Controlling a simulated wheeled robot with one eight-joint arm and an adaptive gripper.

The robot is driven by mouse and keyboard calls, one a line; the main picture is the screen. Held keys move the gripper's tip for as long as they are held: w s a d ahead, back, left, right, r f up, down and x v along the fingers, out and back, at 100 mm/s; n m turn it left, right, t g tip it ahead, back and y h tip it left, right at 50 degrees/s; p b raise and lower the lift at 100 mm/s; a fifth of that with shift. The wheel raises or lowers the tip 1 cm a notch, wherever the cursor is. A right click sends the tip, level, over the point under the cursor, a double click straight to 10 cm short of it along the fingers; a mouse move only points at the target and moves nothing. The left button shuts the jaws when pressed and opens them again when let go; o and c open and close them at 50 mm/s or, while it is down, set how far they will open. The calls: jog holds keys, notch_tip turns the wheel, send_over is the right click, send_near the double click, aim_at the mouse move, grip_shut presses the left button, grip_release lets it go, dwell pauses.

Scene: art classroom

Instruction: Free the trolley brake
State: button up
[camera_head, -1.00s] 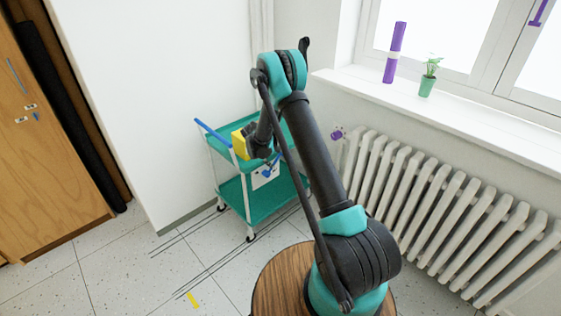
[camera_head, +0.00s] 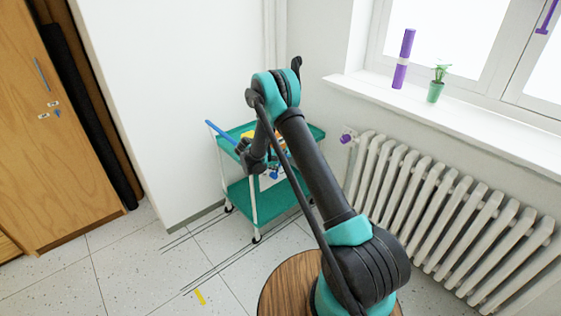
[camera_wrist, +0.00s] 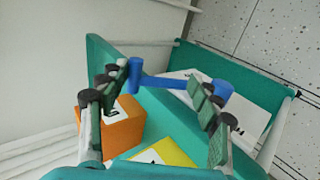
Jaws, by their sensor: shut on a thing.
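The trolley is a teal two-shelf cart with white posts; its lower shelf (camera_head: 240,194) is clear in the head view. My gripper (camera_wrist: 168,88) is over the upper tray (camera_wrist: 160,105). In the wrist view its two fingers stand at either end of a blue lever-like bar (camera_wrist: 168,82) with thick ends and are shut on it. A blue piece (camera_head: 274,172) also shows beside my gripper in the head view; I cannot tell whether it is the same part. A blue rod (camera_head: 220,132) sticks out at the trolley's left. My wrist hides part of the tray.
An orange box (camera_wrist: 122,130) and a yellow box (camera_wrist: 172,153) are in the upper tray, close to my fingers. A white radiator (camera_head: 435,195) stands right of the trolley, under the windowsill. A round wooden stool top (camera_head: 283,283) is close to my arm. The floor at left is open.

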jog(key=shift+f, duration=0.2)
dwell(0.6)
jog(key=o, duration=1.9)
jog(key=shift+r, duration=0.1)
jog(key=v, duration=1.2)
jog(key=shift+c, duration=0.6)
